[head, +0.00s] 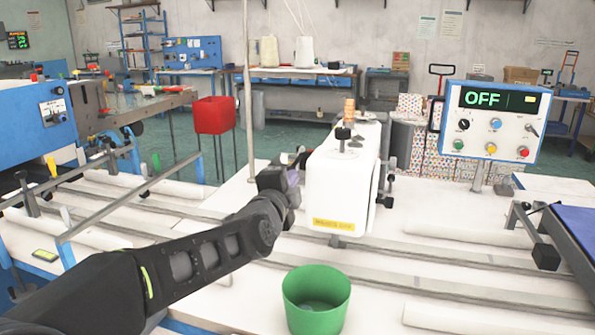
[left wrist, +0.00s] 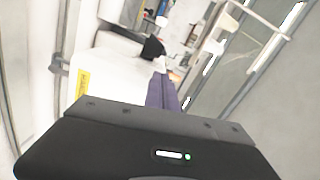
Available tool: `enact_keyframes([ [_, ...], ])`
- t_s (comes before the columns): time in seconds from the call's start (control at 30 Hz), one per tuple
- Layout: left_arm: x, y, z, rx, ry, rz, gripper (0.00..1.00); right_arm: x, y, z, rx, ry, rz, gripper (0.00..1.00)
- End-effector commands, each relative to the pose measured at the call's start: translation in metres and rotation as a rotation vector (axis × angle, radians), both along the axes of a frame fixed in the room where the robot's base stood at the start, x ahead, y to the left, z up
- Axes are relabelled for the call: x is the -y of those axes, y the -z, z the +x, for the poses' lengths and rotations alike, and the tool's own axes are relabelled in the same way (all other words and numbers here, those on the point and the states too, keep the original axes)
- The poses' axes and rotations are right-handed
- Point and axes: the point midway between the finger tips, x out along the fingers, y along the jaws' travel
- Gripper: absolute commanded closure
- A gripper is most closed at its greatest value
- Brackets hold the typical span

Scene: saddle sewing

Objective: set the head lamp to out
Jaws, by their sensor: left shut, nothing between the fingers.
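The white sewing machine head (head: 338,190) stands on the white bench, with a yellow label low on its front and a black knob on top. It also shows in the left wrist view (left wrist: 115,78). My left gripper (head: 292,178) is at the left side of the machine head, close to it, with its tip partly hidden. In the left wrist view its purple-grey fingers (left wrist: 162,93) are together and empty, beside the machine head. Whether they touch it I cannot tell. I cannot make out the head lamp or its switch. My right gripper is not in view.
A control panel (head: 492,130) reading "OFF", with several knobs and buttons, stands at right. A green bin (head: 316,300) stands at the front. A red box (head: 215,115) is at left. A thin pole (head: 248,90) rises behind my gripper. Rails cross the bench.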

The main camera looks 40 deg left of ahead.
Motion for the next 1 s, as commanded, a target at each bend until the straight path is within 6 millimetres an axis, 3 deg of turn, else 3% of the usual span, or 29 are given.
enact_keyframes([
  [0.6,-0.032,0.004,0.080,-0.001,0.000,-0.002,1.00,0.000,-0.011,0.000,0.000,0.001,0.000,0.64],
  [1.0,-0.036,0.005,0.090,-0.001,0.000,-0.001,1.00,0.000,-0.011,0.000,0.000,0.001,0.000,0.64],
])
